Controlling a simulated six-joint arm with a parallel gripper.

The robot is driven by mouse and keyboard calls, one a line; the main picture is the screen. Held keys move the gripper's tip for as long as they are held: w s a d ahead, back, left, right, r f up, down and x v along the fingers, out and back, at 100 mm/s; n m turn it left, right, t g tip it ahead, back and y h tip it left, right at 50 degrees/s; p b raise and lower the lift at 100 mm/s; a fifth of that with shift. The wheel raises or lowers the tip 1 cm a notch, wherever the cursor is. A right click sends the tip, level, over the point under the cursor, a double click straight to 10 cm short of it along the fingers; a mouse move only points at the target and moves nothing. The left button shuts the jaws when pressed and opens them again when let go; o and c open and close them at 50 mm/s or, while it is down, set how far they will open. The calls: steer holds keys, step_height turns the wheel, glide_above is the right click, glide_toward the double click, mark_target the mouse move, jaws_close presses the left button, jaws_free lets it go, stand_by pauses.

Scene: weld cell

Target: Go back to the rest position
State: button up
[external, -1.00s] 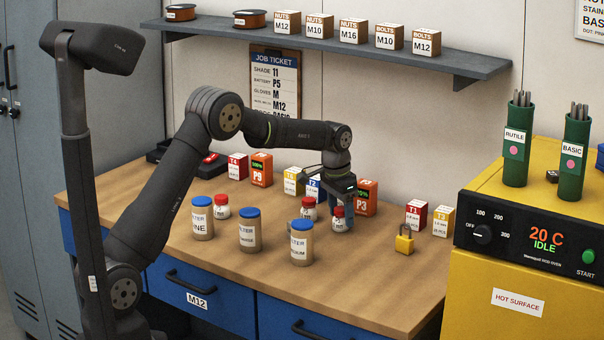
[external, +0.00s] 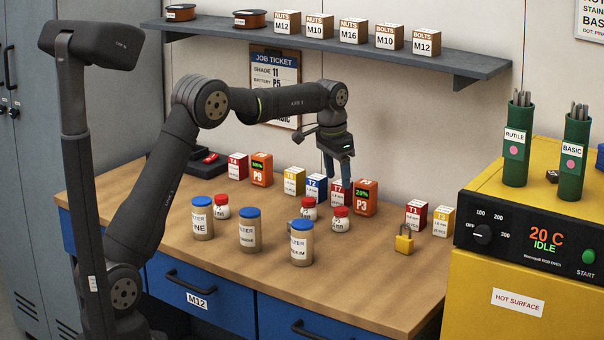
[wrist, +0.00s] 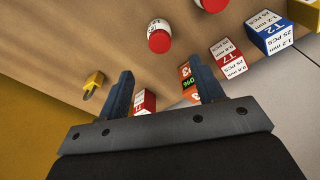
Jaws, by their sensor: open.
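My gripper (external: 337,180) hangs above the workbench (external: 375,265), pointing down, with its fingers above the small boxes and jars at the back right. In the wrist view my gripper (wrist: 163,92) shows two blue-grey fingers spread apart with nothing held between them. A red-capped jar (external: 340,219) stands upright on the bench below and clear of the fingers. It appears in the wrist view as a red cap (wrist: 159,40). A second red-capped jar (external: 309,209) stands just left of it.
Boxes, including T7 (external: 340,192) and the orange P3 pack (external: 365,198), line the back. The shelf (external: 350,50) overhangs behind; the yellow oven (external: 520,260) stands right.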

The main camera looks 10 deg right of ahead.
mark_target(342, 208)
steer(key=f, duration=0.4)
steer(key=d+f, duration=0.1)
steer(key=f, duration=0.7)
steer(key=shift+w+d+f, duration=0.1)
steer(key=shift+w+d, duration=0.05)
steer(key=shift+w, duration=0.05)
step_height(342, 208, up, 2)
steer(key=shift+r, duration=0.9)
